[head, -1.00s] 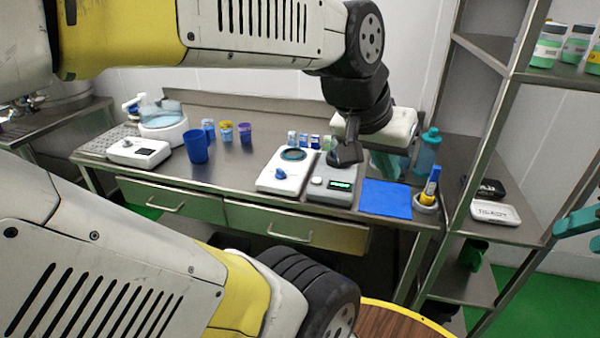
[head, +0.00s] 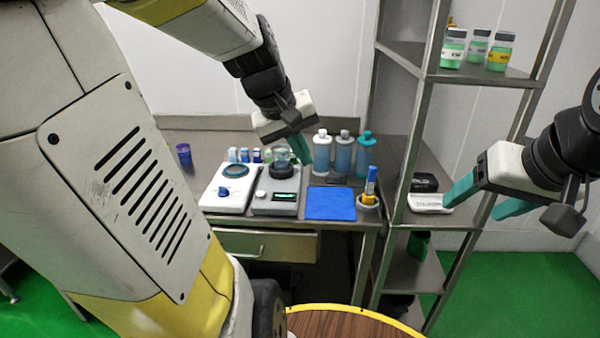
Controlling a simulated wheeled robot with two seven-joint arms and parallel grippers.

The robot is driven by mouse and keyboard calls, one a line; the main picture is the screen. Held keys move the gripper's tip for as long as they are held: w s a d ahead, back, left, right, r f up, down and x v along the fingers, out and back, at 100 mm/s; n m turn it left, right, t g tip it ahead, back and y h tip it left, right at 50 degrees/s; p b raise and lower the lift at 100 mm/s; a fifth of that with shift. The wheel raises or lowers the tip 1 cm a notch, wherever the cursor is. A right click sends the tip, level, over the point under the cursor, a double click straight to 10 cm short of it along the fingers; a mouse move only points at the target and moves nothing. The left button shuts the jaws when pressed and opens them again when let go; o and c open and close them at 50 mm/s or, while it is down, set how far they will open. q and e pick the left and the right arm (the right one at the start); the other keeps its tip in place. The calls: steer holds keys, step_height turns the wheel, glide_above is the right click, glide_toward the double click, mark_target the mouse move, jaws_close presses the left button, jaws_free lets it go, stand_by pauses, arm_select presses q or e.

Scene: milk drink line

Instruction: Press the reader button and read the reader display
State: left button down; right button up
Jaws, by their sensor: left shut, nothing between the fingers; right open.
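The reader is a grey box (head: 268,208) on the steel bench, with a pale round button (head: 261,194) on its front left. Its small dark display (head: 285,197) is lit green; the characters are too small to read. A dark round part (head: 281,170) sits on its back. My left gripper (head: 304,157), with teal fingers, is shut and empty. In the picture it is just above and right of the reader's back, apart from the button. My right gripper (head: 472,206) is open and empty, at the right in front of the shelf rack.
A white device (head: 228,195) with a blue knob stands left of the reader. Several bottles (head: 343,155) stand behind. A steel shelf rack (head: 420,110) rises at the right.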

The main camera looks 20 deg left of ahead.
arm_select(q)
steer(key=w+a+f+n+h, duration=0.2)
steer(key=w+a+f+n, duration=0.45)
steer(key=w+a, duration=0.3)
steer(key=n+t+h, duration=0.1)
steer(key=n+t, duration=0.1)
steer(key=n, duration=0.5)
glide_above(257, 194)
step_height(257, 194, down, 6)
steer(key=r, duration=0.1)
steer(key=shift+w+f, duration=0.15)
steer(key=shift+f, duration=0.1)
steer(key=shift+f, duration=0.15)
steer(key=shift+f, duration=4.25)
steer(key=shift+f, duration=0.1)
steer(key=shift+f, duration=0.3)
